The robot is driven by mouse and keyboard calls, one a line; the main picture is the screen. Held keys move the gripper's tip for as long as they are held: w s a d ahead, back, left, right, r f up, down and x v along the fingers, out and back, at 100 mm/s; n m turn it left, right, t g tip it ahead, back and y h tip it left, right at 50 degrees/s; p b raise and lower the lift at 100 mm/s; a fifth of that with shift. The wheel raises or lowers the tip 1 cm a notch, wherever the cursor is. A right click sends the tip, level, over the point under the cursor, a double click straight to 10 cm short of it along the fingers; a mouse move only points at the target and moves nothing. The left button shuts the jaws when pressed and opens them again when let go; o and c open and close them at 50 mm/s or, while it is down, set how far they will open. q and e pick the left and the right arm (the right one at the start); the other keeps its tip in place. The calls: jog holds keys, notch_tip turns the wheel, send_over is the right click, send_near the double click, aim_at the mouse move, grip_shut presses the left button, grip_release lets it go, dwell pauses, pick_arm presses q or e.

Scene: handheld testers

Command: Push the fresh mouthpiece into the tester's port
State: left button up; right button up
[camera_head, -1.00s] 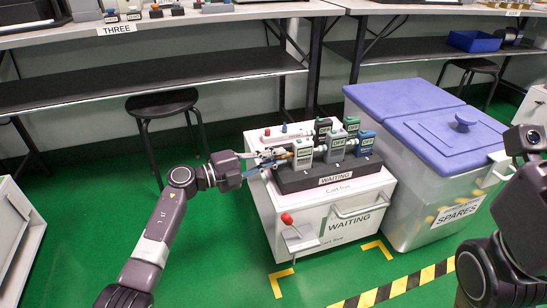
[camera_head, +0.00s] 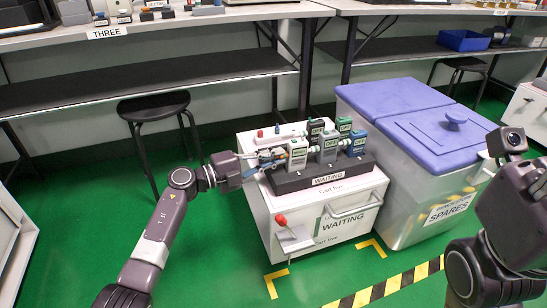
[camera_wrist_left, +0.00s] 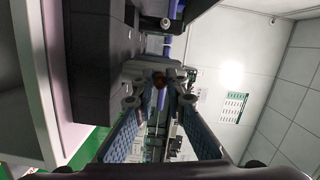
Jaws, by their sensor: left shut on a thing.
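Several handheld testers stand upright in a black rack (camera_head: 290,183) marked WAITING on a white cart. The front-left grey tester (camera_head: 297,158) has a green-lit screen and is nearest my left gripper (camera_head: 270,158). That gripper comes in from the left, level with the tester's upper part, its fingertips close beside it. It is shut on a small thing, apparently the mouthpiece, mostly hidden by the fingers.
A grey tester (camera_head: 328,148), a blue one (camera_head: 356,145) and a dark one (camera_head: 315,128) stand close by. A lidded SPARES bin (camera_head: 420,190) is right of the cart. A stool (camera_head: 157,108) and long tables are behind.

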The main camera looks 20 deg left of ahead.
pick_arm(q)
jog(key=shift+f, duration=0.1)
jog(key=o, duration=0.8)
jog(key=shift+c, duration=0.2)
jog(key=v, duration=1.2)
